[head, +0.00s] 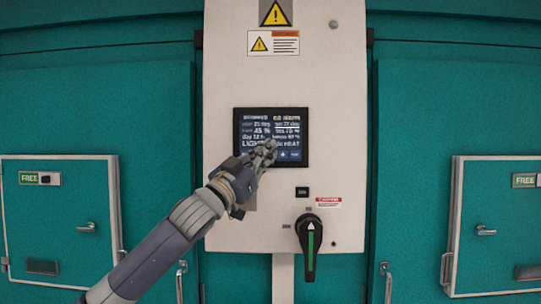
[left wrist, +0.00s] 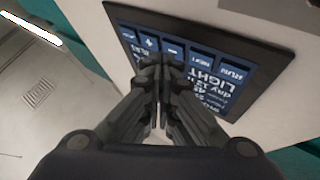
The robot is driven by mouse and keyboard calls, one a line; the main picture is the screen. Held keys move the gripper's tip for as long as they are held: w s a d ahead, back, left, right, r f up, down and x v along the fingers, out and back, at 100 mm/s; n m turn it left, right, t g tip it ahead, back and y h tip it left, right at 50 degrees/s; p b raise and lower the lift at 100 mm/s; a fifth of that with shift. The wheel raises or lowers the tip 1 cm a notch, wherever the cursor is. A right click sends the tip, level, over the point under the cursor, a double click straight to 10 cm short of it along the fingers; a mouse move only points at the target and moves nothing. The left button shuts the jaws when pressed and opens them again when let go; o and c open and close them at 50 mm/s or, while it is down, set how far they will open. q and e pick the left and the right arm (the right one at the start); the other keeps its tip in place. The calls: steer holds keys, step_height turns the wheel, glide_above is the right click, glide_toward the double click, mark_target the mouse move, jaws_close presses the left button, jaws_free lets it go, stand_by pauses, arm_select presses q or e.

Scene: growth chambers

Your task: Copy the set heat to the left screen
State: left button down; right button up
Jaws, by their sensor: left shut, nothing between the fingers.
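A dark-framed screen (head: 270,120) is set in the white control panel in the head view, with rows of white text in two columns. Its lower part is partly hidden by my left gripper (head: 266,152), which is shut and empty at the lower middle of the screen. In the left wrist view the screen (left wrist: 215,75) shows upside down, with a row of blue buttons along its edge. The shut fingertips (left wrist: 158,65) are over or against that button row; I cannot tell whether they touch. My right gripper is not in view.
Below the screen are a small black display (head: 302,191) and a black rotary handle with a green stripe (head: 311,247). Warning labels (head: 273,43) sit above. Teal chamber doors with white-framed hatches (head: 62,215) (head: 497,225) flank the panel.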

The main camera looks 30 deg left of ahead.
arm_select(q)
steer(key=shift+w+a, duration=0.1)
steer(key=shift+w, duration=0.1)
steer(key=shift+s, duration=0.1)
stand_by(0.5)
steer(key=shift+s+d, duration=0.35)
steer(key=shift+s, duration=0.15)
steer(key=s+d, duration=0.1)
steer(key=s+b, duration=0.1)
steer(key=s, duration=0.1)
steer(key=s+d+b, duration=0.1)
steer(key=shift+s+d, duration=0.15)
steer(key=shift+d, duration=0.15)
stand_by(0.8)
